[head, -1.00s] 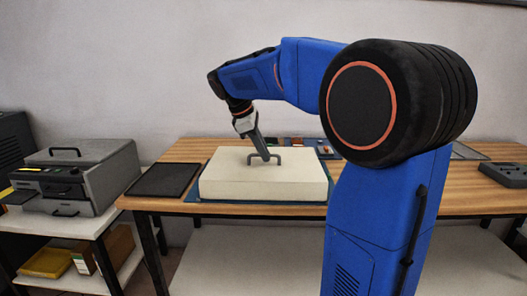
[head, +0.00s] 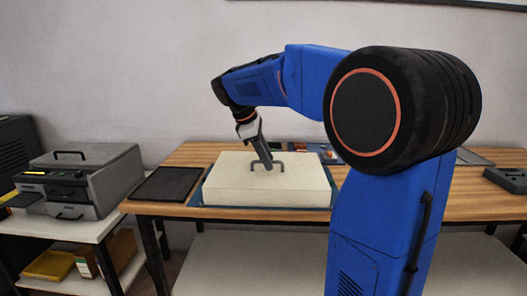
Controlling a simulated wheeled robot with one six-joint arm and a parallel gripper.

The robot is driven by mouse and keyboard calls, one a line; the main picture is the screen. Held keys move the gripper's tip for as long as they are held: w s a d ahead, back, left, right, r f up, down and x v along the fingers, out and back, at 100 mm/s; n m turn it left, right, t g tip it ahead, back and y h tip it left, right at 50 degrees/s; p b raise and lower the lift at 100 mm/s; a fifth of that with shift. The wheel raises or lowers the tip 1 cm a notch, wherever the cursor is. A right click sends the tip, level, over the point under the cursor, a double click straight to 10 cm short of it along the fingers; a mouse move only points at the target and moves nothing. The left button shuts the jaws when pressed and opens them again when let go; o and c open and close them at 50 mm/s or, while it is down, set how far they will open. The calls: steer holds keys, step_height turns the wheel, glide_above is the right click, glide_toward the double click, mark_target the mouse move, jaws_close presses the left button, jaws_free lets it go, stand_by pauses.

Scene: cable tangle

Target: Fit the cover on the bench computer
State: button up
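A cream box-shaped cover (head: 262,190) with a dark handle (head: 281,166) on its top sits on a blue-green mat (head: 197,201) on the wooden bench. It looks level. My gripper (head: 268,163) reaches down from the upper left, its fingers at the handle. The fingers are too small to tell whether they are shut on the handle. I see no bench computer apart from the cover; whatever lies under the cover is hidden.
A flat black tray or pad (head: 166,184) lies left of the cover. A grey machine (head: 82,180) stands on a white side table. Small parts lie behind the cover. A dark device (head: 508,178) sits at the far right. My arm blocks the bench's right middle.

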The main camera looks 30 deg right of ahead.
steer(key=v, duration=1.7)
steer(key=shift+r, duration=0.15)
steer(key=shift+r, duration=0.1)
steer(key=shift+r, duration=2.9)
steer(key=s+a+f+m+t+y, duration=0.1)
steer(key=s+a+f+m, duration=0.1)
steer(key=s+f, duration=0.7)
steer(key=s+a+f+m+t+y, duration=0.2)
steer(key=s+f+m, duration=0.3)
steer(key=s+f, duration=0.5)
steer(key=s+a+f+m+t+y, duration=0.2)
steer(key=s+f, duration=0.7)
steer(key=f, duration=0.9)
steer(key=shift+s+a+f+m, duration=0.2)
steer(key=shift+s+a+m, duration=0.1)
steer(key=shift+m, duration=0.6)
steer(key=shift+r, duration=0.1)
